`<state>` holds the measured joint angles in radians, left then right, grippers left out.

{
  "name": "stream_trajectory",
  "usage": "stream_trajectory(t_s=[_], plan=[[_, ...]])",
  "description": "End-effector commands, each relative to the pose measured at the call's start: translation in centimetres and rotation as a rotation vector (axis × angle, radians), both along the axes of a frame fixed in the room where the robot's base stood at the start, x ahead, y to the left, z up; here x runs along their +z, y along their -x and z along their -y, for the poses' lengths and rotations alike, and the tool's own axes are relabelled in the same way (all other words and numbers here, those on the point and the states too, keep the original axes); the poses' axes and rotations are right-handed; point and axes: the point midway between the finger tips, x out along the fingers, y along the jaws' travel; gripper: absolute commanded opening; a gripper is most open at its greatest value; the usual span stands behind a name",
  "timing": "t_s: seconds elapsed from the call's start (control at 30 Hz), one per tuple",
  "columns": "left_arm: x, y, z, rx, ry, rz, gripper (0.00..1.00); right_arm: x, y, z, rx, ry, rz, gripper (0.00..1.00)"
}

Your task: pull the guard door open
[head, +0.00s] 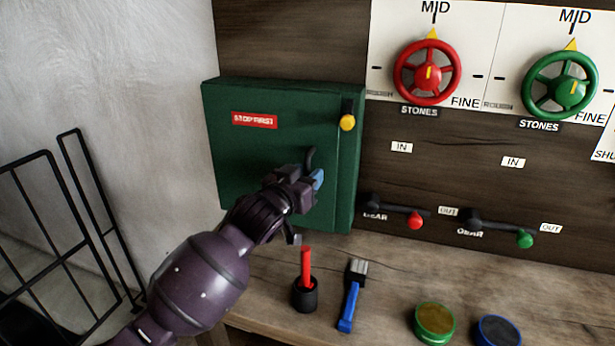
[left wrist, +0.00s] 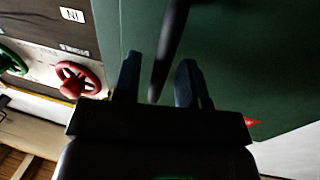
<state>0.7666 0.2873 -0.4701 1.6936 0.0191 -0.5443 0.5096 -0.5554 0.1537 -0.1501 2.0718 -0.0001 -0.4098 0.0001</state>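The green guard door (head: 240,155) with a red "STOP FIRST" label is on the wall and looks closed. A dark handle (head: 311,156) stands on its face, its lower part hidden by my left gripper (head: 308,180). A dark latch with a yellow knob (head: 347,123) hangs down at the door's right edge. In the left wrist view, the handle (left wrist: 172,35) runs as a dark bar between the two fingers of my left gripper (left wrist: 160,65). The fingers are apart, with gaps visible beside the bar. My right gripper is not in view.
Red (head: 427,73) and green (head: 560,84) handwheels and two gear levers are on the panel to the right. A black railing (head: 75,220) is at left.

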Motion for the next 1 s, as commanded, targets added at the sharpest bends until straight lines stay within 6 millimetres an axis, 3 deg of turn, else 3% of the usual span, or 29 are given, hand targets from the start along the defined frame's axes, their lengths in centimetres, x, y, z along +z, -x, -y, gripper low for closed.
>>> stream_trajectory(t_s=[0.37,0.4,0.63,1.0], plan=[[0.03,-0.49,0.31,0.0,-0.001,0.0,0.39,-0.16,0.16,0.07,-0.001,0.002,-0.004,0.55],[0.03,-0.48,0.3,0.0,-0.001,0.0,0.37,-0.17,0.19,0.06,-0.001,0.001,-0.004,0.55],[0.03,-0.47,0.3,0.0,-0.001,0.0,0.02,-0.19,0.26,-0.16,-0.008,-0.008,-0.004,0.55],[0.08,-0.38,0.08,-0.004,-0.002,0.001,0.0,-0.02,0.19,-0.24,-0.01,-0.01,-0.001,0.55]])
